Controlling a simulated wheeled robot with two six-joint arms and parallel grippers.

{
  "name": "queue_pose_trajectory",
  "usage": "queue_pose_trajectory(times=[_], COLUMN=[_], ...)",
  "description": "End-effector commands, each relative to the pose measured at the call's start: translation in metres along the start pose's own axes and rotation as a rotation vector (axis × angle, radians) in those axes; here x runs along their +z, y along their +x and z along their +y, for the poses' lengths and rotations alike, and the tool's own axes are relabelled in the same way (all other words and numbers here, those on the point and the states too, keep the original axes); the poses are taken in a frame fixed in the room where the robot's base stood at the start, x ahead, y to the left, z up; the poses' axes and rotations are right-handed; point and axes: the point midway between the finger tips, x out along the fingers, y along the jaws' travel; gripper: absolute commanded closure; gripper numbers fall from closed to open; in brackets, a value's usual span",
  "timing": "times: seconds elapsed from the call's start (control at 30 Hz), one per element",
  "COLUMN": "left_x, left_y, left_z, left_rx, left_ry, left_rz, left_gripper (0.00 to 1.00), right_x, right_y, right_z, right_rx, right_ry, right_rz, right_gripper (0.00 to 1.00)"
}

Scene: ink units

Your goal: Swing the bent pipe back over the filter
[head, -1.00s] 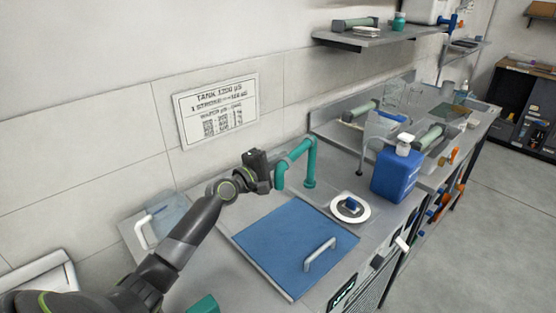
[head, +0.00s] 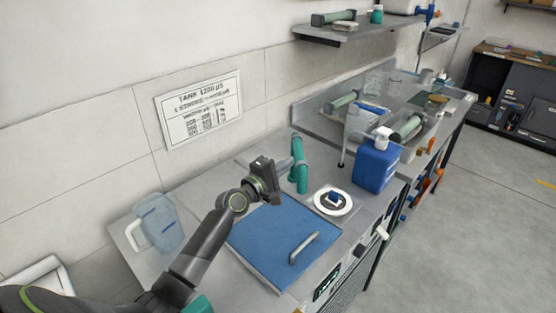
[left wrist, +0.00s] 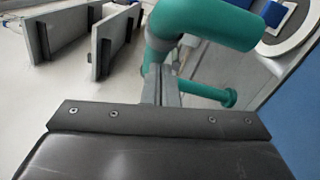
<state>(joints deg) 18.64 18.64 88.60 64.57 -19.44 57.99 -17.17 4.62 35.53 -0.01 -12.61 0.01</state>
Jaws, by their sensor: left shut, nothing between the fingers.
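The teal bent pipe (head: 299,165) stands on the grey counter behind the blue lid. Its upper arm looks foreshortened in the head view, and its free end hangs left of the post. A white round dish with a blue block on it, perhaps the filter (head: 321,207), sits to the right of the pipe; the pipe's end is not above it. My left gripper (head: 276,193) is left of the pipe, shut and empty. In the left wrist view its fingers (left wrist: 160,85) are close beside the teal pipe (left wrist: 215,22); contact is unclear. My right gripper is out of view.
The blue lid (head: 265,240) with a grey handle (head: 304,247) lies in front. A blue jug (head: 377,168) stands right of the dish.

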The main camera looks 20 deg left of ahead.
Motion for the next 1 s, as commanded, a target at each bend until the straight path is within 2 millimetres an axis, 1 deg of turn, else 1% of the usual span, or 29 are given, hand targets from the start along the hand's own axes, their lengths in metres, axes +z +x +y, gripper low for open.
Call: queue_pose_trajectory(times=[0.2,0.73,0.87,0.97,1.0], left_x=[0.005,0.005,0.005,0.005,0.005], left_y=[0.003,0.001,-0.011,-0.028,-0.037], left_z=[-0.001,-0.001,-0.002,-0.002,-0.003], left_rx=[0.001,0.000,-0.001,-0.002,-0.003], left_ry=[0.000,0.001,0.003,0.003,0.004], left_rz=[0.000,0.000,0.001,0.000,0.001], left_gripper=[1.00,1.00,1.00,1.00,1.00], right_x=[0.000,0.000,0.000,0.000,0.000], right_y=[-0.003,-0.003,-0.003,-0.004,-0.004], right_z=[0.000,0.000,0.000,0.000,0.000], right_rx=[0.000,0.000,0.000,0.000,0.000], right_ry=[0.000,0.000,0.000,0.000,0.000], right_rz=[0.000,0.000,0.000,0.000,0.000], right_gripper=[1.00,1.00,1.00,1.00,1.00])
